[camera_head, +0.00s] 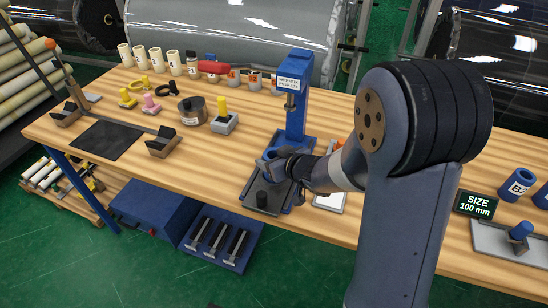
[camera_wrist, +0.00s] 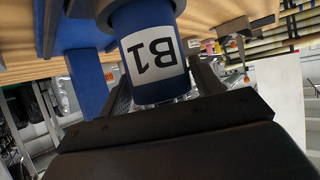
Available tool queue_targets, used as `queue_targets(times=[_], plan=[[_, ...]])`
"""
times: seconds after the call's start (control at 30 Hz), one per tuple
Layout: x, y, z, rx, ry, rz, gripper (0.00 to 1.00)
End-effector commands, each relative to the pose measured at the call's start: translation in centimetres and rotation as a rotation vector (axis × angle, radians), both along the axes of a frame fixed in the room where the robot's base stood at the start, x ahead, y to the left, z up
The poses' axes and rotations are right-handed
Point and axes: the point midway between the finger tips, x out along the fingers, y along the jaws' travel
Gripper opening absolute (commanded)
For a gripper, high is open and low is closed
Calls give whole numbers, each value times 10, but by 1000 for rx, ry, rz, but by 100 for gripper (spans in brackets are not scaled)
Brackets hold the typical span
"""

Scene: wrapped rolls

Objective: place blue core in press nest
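The blue core (camera_wrist: 153,50), labelled B1, fills the upper middle of the wrist view, where its label reads upside down. It also shows in the head view (camera_head: 270,154) over the base of the blue press (camera_head: 297,105). My gripper (camera_head: 284,160) comes in level from the right. Its two fingers lie on either side of the core and appear shut on it. In the wrist view a grey ring surrounds the core's far end at the top edge. I cannot tell whether the core is seated in the nest or just above it.
A dark peg (camera_head: 262,198) stands on the tray (camera_head: 254,210) in front of the press. Other blue cores (camera_head: 517,185) stand at the right, near the "SIZE 100 mm" sign (camera_head: 475,204). Cups, rings and plugs line the back left.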

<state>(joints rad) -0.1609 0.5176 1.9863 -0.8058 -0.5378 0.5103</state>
Motion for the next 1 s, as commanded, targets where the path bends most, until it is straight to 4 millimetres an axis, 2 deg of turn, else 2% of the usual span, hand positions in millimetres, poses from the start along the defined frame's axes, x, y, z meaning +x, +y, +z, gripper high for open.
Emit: queue_targets(times=[0.17,0.5,0.67,1.0], plan=[[0,0,0,0,0,0,75],[-1,-1,6,-1,0,0,75],[-17,-12,16,0,-1,-2,75],[-65,-45,49,-1,-2,-3,75]])
